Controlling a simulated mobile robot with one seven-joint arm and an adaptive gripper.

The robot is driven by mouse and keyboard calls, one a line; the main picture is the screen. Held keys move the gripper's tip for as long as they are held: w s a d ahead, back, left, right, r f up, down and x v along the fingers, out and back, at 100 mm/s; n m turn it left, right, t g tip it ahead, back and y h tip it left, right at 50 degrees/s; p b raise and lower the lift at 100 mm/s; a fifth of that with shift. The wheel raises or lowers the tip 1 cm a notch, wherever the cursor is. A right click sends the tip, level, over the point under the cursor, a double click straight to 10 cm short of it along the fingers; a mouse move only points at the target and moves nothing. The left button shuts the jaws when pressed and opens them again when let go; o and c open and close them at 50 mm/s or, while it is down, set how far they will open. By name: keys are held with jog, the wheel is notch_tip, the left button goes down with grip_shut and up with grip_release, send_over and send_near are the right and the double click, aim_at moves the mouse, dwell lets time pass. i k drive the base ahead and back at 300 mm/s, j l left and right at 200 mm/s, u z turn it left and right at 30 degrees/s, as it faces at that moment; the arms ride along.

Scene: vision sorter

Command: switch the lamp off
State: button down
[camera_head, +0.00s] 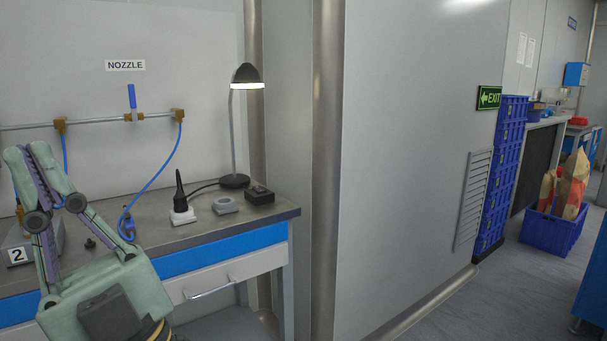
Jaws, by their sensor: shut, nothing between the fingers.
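The workbench (235,233) has a blue front and a drawer. A grey block (225,205) lies between the white block and black box. A blue hose (155,180) hangs from the wall pipe to a nozzle (127,224).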

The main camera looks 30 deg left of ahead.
aim_at(258, 188)
jog(key=i+j, duration=0.25)
jog(key=i+j+z, duration=0.1)
jog(key=i+j, duration=0.15)
jog(key=j, duration=0.25)
jog(key=i+j+z, duration=0.1)
jog(key=i+j, duration=0.15)
jog(key=j, duration=0.1)
